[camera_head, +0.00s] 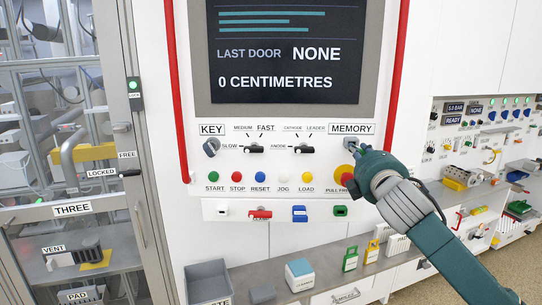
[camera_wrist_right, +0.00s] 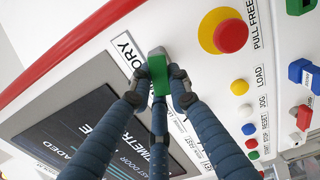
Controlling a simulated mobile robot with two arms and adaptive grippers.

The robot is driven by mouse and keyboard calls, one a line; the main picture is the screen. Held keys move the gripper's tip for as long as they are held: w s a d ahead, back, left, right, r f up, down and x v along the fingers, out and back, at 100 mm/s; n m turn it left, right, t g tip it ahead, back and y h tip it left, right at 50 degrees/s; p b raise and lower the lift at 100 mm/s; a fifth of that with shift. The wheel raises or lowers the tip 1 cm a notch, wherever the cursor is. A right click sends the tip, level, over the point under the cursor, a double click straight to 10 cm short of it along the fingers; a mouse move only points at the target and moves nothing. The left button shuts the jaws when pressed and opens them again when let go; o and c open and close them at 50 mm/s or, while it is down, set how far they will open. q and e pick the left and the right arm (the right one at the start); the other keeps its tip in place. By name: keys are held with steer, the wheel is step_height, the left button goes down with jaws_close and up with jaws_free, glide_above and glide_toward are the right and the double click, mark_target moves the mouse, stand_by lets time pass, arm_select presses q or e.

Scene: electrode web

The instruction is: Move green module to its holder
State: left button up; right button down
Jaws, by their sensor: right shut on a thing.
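My right gripper (camera_head: 352,150) is at the panel just below the MEMORY label (camera_head: 351,129). In the right wrist view its fingers (camera_wrist_right: 160,85) are shut on a green module (camera_wrist_right: 158,72). The module's far end meets a grey part (camera_wrist_right: 157,52) at the panel; I cannot tell how far it is inserted. In the head view the gripper hides the module. A green holder (camera_head: 340,211) with a dark opening sits at the right end of the strip below the buttons; its edge shows in the wrist view (camera_wrist_right: 299,5). My left gripper is out of view.
Blue (camera_head: 299,213), red (camera_head: 260,214) and white (camera_head: 223,211) pieces share the strip. The yellow-red PULL FREE button (camera_head: 346,175) is close below my gripper. Green (camera_head: 350,258) and yellow (camera_head: 371,252) items stand on the grey shelf (camera_head: 325,262) below.

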steer(key=shift+f, duration=0.15)
steer(key=s+a+f+b, duration=0.1)
steer(key=s+f+b, duration=0.1)
steer(key=s+f, duration=0.45)
steer(key=s+a+f+n+b, duration=0.1)
steer(key=s+f, duration=0.3)
steer(key=f, duration=0.6)
steer(key=s+a+f+b, duration=0.2)
steer(key=s+f, duration=0.3)
steer(key=f, duration=0.4)
steer(key=s+f+n+b, duration=0.1)
steer(key=s+f, duration=0.2)
steer(key=s, duration=0.2)
steer(key=s+f+b, duration=0.1)
steer(key=s+f, duration=0.2)
steer(key=s, duration=0.3)
steer(key=w+d+r+h+p, duration=0.1)
steer(key=w+r, duration=0.3)
steer(key=w, duration=0.6)
steer(key=w+r+h+p, duration=0.1)
steer(key=w+r, duration=0.4)
steer(key=w, duration=0.6)
steer(key=shift+w+d+r+p, duration=0.25)
steer(key=shift+d+p, duration=0.1)
steer(key=shift+p, duration=0.45)
steer(key=shift+n, duration=0.3)
